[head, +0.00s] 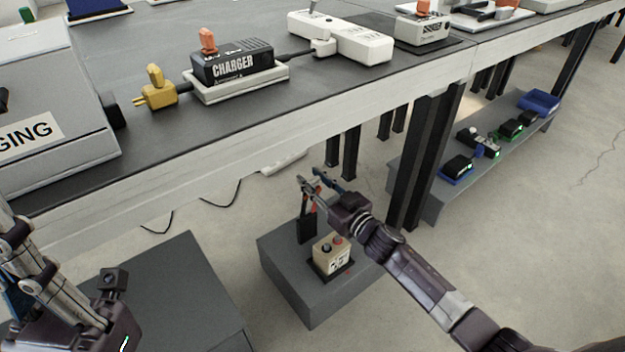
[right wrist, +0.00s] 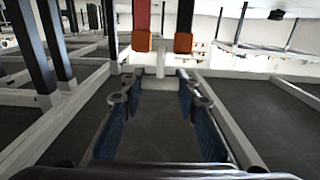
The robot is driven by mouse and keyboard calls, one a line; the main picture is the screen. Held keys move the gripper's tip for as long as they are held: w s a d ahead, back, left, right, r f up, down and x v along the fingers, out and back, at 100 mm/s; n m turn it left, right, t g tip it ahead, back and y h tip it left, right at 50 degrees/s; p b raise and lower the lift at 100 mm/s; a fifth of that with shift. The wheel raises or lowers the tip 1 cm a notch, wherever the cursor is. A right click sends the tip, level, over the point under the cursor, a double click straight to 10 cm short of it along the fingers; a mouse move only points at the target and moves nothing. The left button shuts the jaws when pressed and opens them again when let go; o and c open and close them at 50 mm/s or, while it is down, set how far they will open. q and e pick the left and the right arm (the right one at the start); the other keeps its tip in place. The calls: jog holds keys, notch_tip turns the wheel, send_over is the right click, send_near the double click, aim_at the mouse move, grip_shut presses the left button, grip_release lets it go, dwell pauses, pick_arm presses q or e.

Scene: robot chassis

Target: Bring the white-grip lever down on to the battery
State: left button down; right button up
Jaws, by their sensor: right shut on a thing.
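The battery (head: 332,262) is a beige box with a dark and a red terminal on top. It sits on a low grey block (head: 295,275) under the bench edge. A dark upright post with red parts (head: 306,222) stands just behind it, and the lever's raised end is above. My right gripper (head: 314,184) is shut at the raised lever, above and behind the battery. In the right wrist view a white piece (right wrist: 160,60) lies between its blue-padded fingers (right wrist: 160,92), near two orange ends. The lever is apart from the battery. My left gripper (head: 18,255) is partly cut off at the left edge.
The dark bench (head: 150,150) holds a charger (head: 232,66), a yellow plug (head: 156,95) and a white power strip (head: 340,40). Bench legs (head: 425,155) stand right of the block. Another grey box (head: 160,305) stands at lower left. Floor right of my right arm is clear.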

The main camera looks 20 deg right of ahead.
grip_shut()
